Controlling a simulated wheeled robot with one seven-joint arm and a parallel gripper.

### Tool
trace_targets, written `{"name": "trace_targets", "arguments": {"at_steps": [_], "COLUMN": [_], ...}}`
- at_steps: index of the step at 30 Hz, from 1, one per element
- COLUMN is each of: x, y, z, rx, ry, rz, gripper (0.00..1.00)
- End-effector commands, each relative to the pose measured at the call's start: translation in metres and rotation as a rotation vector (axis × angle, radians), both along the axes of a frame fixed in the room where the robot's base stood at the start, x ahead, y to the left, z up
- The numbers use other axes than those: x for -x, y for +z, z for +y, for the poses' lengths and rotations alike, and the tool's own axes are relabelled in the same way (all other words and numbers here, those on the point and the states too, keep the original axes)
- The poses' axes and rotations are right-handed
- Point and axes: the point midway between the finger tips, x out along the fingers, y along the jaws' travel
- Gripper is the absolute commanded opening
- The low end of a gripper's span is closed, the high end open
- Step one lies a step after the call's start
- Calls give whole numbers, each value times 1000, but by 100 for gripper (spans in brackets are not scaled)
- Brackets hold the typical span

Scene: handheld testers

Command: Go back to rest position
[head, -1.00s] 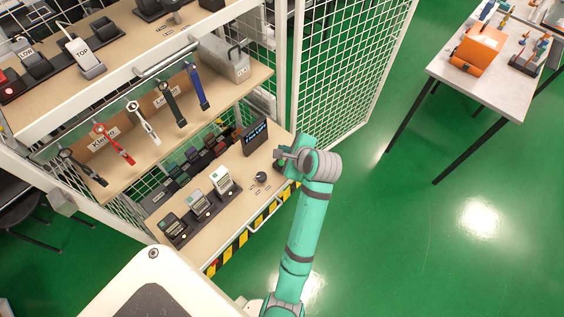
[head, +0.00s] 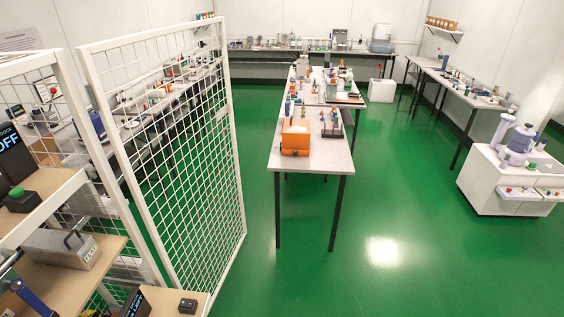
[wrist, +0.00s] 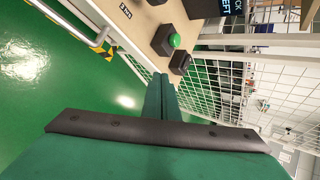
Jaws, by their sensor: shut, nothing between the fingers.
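My gripper (wrist: 161,82) shows in the wrist view. Its two green fingers are together and nothing is held between them. The fingertips point towards a wooden shelf (wrist: 146,18) and lie close to a small dark box (wrist: 180,62) at its edge. Beyond that is a black box with a green button (wrist: 165,40). I cannot tell whether the fingers touch anything. My arm and gripper are out of the head view.
A white mesh panel (head: 180,165) stands beside the shelf unit (head: 165,304) at lower left. A table (head: 330,158) with an orange holder (head: 295,138) stands in the middle. A white cabinet (head: 495,190) is at right. Green floor between them is clear.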

Motion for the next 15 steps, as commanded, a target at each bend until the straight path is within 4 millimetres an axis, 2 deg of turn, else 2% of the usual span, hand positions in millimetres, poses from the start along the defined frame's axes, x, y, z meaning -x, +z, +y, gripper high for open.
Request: {"name": "trace_targets", "arguments": {"at_steps": [3, 7, 15], "x": [20, 42, 98], "y": [-16, -24, -21], "z": [-33, -66, -130], "rx": [86, 195, 478], "ry": [-13, -20, -6], "rz": [-103, -222, -444], "gripper": [0, 0, 0]}}
